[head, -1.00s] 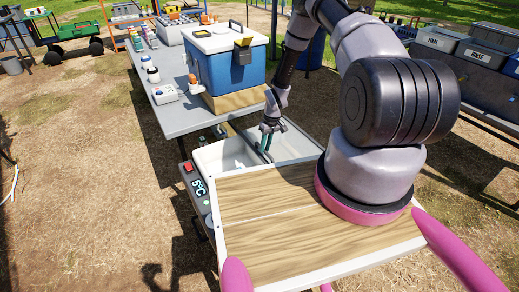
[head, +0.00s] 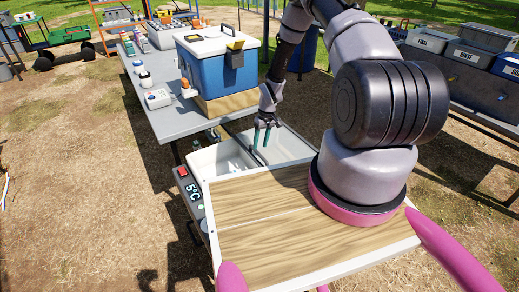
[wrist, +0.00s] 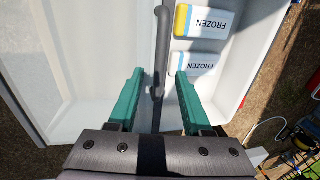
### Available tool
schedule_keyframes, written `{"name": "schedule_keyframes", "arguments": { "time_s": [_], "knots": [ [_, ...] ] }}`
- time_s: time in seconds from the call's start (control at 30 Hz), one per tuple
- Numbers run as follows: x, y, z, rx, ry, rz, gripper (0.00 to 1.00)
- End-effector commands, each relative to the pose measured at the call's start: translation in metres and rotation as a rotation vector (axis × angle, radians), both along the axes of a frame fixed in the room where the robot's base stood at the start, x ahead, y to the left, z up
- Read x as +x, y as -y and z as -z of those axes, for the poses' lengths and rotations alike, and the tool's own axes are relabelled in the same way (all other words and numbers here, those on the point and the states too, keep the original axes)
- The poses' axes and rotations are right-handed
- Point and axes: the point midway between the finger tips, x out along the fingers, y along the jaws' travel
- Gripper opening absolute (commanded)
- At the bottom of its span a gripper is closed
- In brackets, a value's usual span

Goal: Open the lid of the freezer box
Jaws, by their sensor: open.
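The freezer box (head: 203,160) is a white open-topped bin beside the wooden deck. In the wrist view a pale, flat lid panel (wrist: 85,70) covers its left part. The right part is open and holds two white packs (wrist: 203,22) marked FROZEN, one with a yellow end. A dark grey handle bar (wrist: 161,50) runs along the edge between the two parts. My gripper (head: 266,148) is open above the bin, and in the wrist view its green fingers (wrist: 160,85) stand on either side of the bar with gaps. I cannot tell their exact height over it.
A blue cooler (head: 211,73) with a white lid stands on the grey table (head: 168,115) behind the bin. Small jars and a meter (head: 157,99) are nearby. A dark crate bench (head: 450,75) with labelled boxes is at the right. Open dirt ground lies to the left.

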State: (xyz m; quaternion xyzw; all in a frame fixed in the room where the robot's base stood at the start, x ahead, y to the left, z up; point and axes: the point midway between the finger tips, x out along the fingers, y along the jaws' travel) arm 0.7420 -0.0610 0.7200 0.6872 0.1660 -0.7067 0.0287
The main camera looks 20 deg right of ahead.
Motion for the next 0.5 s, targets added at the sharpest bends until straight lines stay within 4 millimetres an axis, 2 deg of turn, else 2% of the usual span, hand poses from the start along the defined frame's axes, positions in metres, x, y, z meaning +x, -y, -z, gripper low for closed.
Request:
{"name": "schedule_keyframes", "arguments": {
  "time_s": [0.03,0.2,0.33,0.5],
  "knots": [
    [0.002,0.002,-0.012,-0.001,0.005,0.0,0.5],
    [0.003,0.009,-0.045,0.0,0.003,0.002,0.5],
    [0.004,0.012,-0.061,-0.001,0.001,0.0,0.5],
    [0.004,0.014,-0.071,0.0,0.0,0.0,0.5]
  ]
}}
